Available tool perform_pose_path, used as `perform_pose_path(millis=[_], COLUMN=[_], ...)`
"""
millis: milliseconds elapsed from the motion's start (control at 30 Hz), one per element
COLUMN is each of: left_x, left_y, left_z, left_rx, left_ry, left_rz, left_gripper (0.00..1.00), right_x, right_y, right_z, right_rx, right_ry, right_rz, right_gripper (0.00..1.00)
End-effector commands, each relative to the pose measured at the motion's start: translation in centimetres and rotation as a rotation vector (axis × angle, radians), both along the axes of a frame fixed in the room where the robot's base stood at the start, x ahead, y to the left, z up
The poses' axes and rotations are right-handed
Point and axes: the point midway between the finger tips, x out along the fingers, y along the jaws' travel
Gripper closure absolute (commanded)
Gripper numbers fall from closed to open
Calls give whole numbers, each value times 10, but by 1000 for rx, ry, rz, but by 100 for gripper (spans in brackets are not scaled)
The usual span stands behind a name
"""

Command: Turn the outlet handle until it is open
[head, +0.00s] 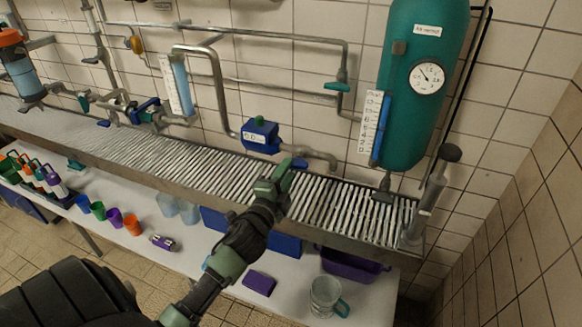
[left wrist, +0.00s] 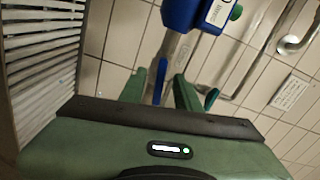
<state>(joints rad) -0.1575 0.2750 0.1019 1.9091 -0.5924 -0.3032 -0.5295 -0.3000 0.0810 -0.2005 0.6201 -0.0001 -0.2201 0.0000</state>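The blue pump-like unit (head: 261,136) is on the tiled wall above the slatted grate, with a grey outlet pipe (head: 318,157) running right from it. It also shows at the top of the left wrist view (left wrist: 200,12). My left gripper (head: 282,172) is just below this pipe, above the grate. In the left wrist view its green fingers (left wrist: 160,88) are apart, and a narrow blue handle (left wrist: 159,80) shows between them, with gaps on both sides. I cannot tell whether they touch it. The handle is mostly hidden in the head view. My right gripper is not in view.
A green tank (head: 419,80) with a gauge hangs at right, beside a blue-tube level scale (head: 379,130). The slatted grate (head: 215,165) runs below the pipes. A white lower shelf (head: 215,262) holds cups, a glass mug (head: 326,296) and a purple bin (head: 352,265).

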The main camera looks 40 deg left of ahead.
Motion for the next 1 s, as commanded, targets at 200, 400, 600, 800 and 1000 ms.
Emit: perform_pose_path(millis=[200,400,600,800,1000], left_x=[-32,-40,-40,-32,-34], left_y=[-7,-9,-9,-16,-3], left_z=[-2,0,0,-6,-6], left_rx=[0,0,0,20,23], left_ry=[1,0,0,17,-24], left_rz=[2,2,1,-148,-345], left_gripper=[67,67,67,67,67], right_x=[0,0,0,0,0], right_y=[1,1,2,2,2], right_z=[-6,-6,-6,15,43], right_rx=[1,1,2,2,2], right_ry=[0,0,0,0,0], right_rz=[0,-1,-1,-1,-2], right_gripper=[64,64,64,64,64])
